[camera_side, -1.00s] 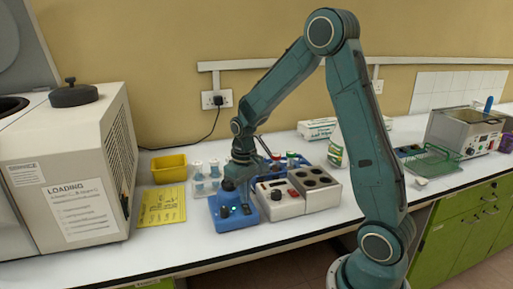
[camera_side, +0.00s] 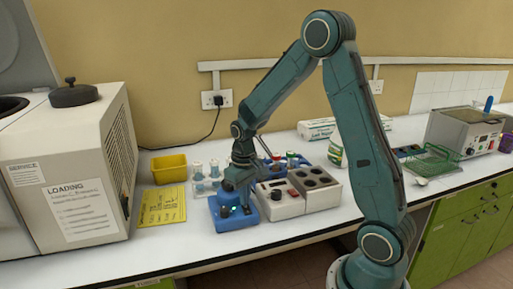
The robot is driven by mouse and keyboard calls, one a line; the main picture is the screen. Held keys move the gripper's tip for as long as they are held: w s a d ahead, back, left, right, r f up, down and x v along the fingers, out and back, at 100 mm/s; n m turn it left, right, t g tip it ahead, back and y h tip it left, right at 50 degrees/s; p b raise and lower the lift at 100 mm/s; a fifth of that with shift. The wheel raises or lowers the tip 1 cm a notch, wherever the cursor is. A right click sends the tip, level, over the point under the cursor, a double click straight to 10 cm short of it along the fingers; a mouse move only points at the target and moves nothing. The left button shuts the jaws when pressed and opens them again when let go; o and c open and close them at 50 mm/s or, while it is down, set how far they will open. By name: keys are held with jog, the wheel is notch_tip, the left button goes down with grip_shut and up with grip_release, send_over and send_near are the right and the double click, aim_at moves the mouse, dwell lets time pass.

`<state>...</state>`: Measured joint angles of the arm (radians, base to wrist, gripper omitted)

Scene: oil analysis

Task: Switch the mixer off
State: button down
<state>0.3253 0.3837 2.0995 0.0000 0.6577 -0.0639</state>
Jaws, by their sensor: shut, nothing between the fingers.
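The mixer is the small blue device (camera_side: 228,222) on the bench, with a dark knob and a small bright light on its front. My gripper (camera_side: 245,208) is shut and empty, pointing down at the right part of the mixer's front. Whether its fingertips touch the mixer is too small to tell. My gripper and wrist hide part of the mixer's top.
A white block heater with dark wells (camera_side: 316,180) stands close on the right. A rack of tubes (camera_side: 205,178), a yellow tray (camera_side: 169,168) and a yellow sheet (camera_side: 162,206) lie to the left. A large white machine (camera_side: 75,165) fills the far left. The bench front edge is clear.

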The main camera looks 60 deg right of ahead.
jog(key=shift+f, duration=0.45)
dwell(0.4)
jog(key=shift+r, duration=3.5)
jog(key=shift+r, duration=0.1)
jog(key=s+a+r+n+t, duration=0.1)
jog(key=s+a+r+t, duration=0.1)
jog(key=s+a+r, duration=0.4)
jog(key=s+a+r+n+t, duration=0.2)
jog(key=s+a+r, duration=0.4)
jog(key=s, duration=0.6)
jog(key=shift+t, duration=0.8)
